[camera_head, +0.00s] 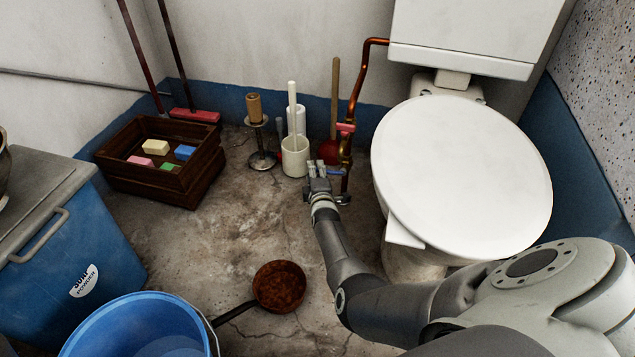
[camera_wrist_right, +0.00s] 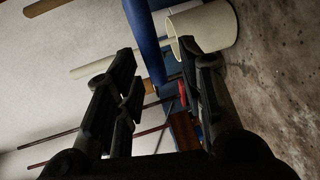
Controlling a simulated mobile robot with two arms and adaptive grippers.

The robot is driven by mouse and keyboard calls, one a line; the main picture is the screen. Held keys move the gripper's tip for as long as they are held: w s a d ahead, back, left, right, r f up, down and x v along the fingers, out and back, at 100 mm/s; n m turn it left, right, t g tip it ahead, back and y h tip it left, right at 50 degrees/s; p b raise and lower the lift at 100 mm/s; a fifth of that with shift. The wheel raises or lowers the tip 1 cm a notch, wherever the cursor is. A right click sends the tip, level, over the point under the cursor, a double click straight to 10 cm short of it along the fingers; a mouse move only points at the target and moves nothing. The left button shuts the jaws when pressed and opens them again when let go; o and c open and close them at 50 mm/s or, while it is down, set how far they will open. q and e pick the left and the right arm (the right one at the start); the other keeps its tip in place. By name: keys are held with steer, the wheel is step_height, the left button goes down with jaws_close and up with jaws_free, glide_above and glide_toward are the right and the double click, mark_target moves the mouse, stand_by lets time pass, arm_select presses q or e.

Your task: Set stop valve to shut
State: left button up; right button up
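The stop valve (camera_head: 344,153) sits on the copper pipe left of the toilet. A small blue lever (camera_head: 337,172) shows low on it, beside my right gripper (camera_head: 318,168). In the right wrist view, a long blue bar (camera_wrist_right: 145,40), which looks like this lever, comes down from the top edge between the two fingers. My right gripper (camera_wrist_right: 157,80) is open there, its dark fingers well apart. I cannot tell whether a finger touches the lever. The valve body is partly hidden behind my gripper in the head view. My left gripper is not in view.
A white brush holder (camera_head: 295,157) stands just left of my right gripper, and the toilet (camera_head: 461,178) is close on its right. A plunger handle (camera_head: 335,92) rises behind. A wooden crate (camera_head: 150,180), rusty pan (camera_head: 280,286) and blue bucket (camera_head: 80,345) stand left; the floor between is bare.

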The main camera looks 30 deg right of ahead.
steer(key=shift+v, duration=2.9)
